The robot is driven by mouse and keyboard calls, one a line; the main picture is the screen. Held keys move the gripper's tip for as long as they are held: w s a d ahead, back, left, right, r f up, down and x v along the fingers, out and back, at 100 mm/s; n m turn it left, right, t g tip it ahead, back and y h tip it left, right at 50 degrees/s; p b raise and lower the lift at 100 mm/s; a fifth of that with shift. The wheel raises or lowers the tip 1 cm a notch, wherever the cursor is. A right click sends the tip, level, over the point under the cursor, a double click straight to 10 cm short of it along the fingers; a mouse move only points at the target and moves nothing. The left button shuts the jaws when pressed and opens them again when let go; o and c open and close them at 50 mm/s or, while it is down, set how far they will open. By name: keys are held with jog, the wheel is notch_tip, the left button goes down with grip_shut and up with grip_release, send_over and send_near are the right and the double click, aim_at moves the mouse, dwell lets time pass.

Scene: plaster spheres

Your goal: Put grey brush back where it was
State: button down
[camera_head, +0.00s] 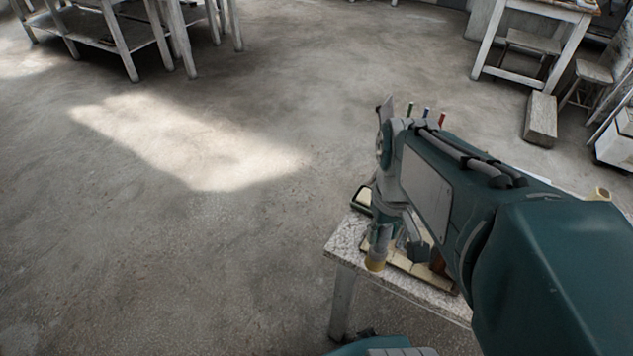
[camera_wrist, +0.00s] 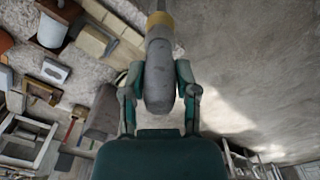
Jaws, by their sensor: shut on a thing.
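The grey brush (camera_wrist: 159,75) is between the two fingers of my gripper (camera_wrist: 160,80) in the wrist view. It has a thick grey body, a yellowish band and a narrower end that reaches the top edge of the picture. In the head view my gripper (camera_head: 382,228) is over the left end of a white worn table (camera_head: 345,243), shut on the brush. The brush's tan end (camera_head: 375,262) points down beside the table's front edge. My arm hides much of the tabletop. I cannot tell whether the brush touches the table.
Pale cream blocks (camera_wrist: 95,40) lie on the tabletop, with a small white-topped box (camera_wrist: 55,71) and a pale frame (camera_wrist: 28,140) nearby. A dark green-edged item (camera_head: 362,197) is at the table's left corner. Open concrete floor (camera_head: 200,260) lies left of the table.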

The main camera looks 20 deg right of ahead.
jog(key=shift+w+d+f, duration=0.2)
jog(key=shift+w+d, duration=0.05)
jog(key=w+d+f, duration=0.2)
jog(key=w+f, duration=1)
jog(key=w, duration=0.1)
jog(key=shift+d+f, duration=0.15)
jog(key=shift+f, duration=0.2)
jog(key=shift+c, duration=1.8)
grip_release()
jog(key=shift+f, duration=0.1)
